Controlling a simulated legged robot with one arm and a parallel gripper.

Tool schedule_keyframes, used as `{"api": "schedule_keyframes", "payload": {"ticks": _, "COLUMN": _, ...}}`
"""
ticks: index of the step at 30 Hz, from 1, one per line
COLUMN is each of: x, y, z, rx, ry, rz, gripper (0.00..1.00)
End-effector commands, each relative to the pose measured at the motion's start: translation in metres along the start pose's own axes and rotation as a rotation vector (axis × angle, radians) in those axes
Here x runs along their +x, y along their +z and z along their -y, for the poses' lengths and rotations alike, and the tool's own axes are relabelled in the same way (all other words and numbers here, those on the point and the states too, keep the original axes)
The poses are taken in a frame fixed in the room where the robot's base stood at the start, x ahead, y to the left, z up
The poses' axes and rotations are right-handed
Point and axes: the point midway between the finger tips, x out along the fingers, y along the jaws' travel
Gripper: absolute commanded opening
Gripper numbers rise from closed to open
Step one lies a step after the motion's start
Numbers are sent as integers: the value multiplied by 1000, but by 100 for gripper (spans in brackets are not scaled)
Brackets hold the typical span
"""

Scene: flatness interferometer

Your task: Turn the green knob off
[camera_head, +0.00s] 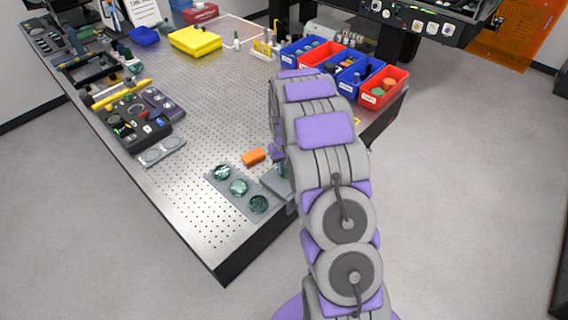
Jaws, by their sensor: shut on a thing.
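My arm reaches over the front edge of the perforated metal table and covers part of it. My gripper (277,151) shows only as small purple and grey parts at the left side of the arm, pointing down. Just below it, a small sliver of green, the green knob (284,171), stands on a grey block (275,184) near the table's front right edge. The gripper is shut on the knob, though the fingertips are mostly hidden by my arm. The knob's turn angle cannot be seen.
An orange block (253,156) and a grey plate (222,188) with three dark green discs lie left of the grey block. Red and blue bins (383,88) stand behind the arm at the right. A dark tray of parts (133,118) and a yellow box (195,41) are farther left.

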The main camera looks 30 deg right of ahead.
Motion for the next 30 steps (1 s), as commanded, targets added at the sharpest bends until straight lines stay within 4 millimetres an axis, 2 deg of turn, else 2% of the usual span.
{"api": "schedule_keyframes", "payload": {"ticks": 21, "x": 2, "y": 5, "z": 0, "rx": 680, "ry": 2, "rz": 14, "gripper": 0}}
{"api": "schedule_keyframes", "payload": {"ticks": 30, "x": 3, "y": 4, "z": 0, "rx": 921, "ry": 5, "rz": 14, "gripper": 0}}
